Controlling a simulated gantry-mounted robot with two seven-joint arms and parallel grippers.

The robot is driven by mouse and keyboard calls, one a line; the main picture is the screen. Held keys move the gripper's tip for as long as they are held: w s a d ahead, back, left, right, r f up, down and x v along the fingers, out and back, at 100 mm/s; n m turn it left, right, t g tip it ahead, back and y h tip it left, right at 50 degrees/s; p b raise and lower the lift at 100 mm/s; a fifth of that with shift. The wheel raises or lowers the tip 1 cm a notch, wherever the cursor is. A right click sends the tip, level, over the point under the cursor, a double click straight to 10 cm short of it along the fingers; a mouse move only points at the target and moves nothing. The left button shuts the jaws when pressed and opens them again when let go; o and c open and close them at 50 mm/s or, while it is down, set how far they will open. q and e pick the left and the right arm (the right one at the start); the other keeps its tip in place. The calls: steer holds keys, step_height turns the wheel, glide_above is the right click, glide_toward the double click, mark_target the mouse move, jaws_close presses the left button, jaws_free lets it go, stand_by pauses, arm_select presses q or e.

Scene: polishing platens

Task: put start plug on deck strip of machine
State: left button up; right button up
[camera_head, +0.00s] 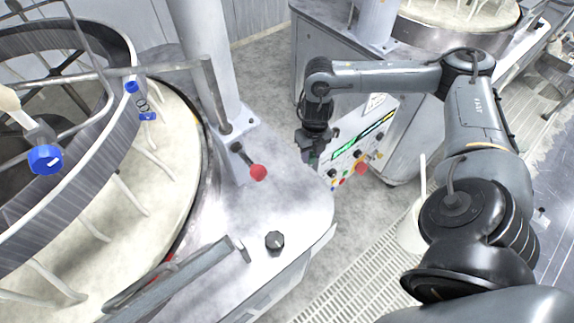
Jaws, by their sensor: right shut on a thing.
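My right gripper (311,158) points down at the left edge of a control panel, above and beyond the right side of the near machine's deck. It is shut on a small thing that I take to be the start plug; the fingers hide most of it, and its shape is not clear. The near machine's light metal deck strip (299,205) lies below and to the left of the gripper, apart from it. A black round knob (275,241) stands on this deck near its front edge. My left gripper is not in view.
A lever with a red ball (258,172) rises from the deck beside the column. The control panel (352,150) has a green display and buttons. The large round platen (130,205) fills the left. A floor grating (350,270) lies at front right.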

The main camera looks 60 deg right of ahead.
steer(key=shift+w+a+f+p, duration=0.25)
steer(key=shift+w+a+f, duration=0.15)
steer(key=shift+w+f, duration=0.75)
steer(key=shift+w+a+f+p, duration=0.2)
steer(key=shift+w+a+f, duration=0.25)
steer(key=shift+w+f, duration=0.7)
steer(key=shift+w+a+f+p, duration=0.35)
steer(key=shift+w+f, duration=0.4)
steer(key=shift+f, duration=0.95)
steer(key=shift+f, duration=0.15)
steer(key=o, duration=1.1)
steer(key=shift+c, duration=0.2)
